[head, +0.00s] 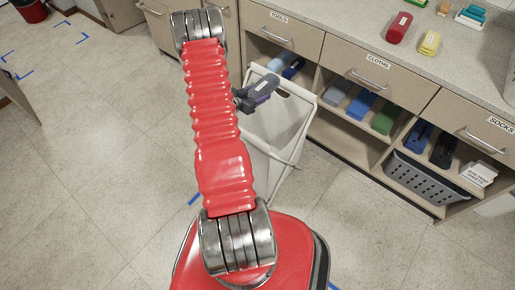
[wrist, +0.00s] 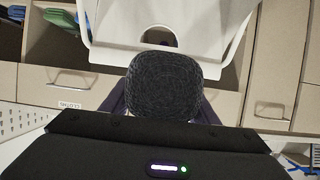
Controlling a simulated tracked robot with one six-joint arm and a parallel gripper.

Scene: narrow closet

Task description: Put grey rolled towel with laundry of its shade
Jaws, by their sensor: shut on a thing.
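My gripper (head: 258,91) is shut on the grey rolled towel, beside the upper rim of a white hamper (head: 283,122) in the head view. In the wrist view, the towel's round, dark grey ribbed end (wrist: 165,85) fills the space between the fingers. The hamper also shows beyond it in the wrist view (wrist: 205,28). Folded grey (head: 337,92), blue (head: 361,104) and green (head: 386,119) laundry lies in separate spots on the open shelf under the drawer marked CLOTHS. Light blue and dark blue (head: 293,68) pieces lie in the shelf to its left.
A grey basket (head: 425,178) sits in the lower right shelf. The tiled floor at left is mostly clear.

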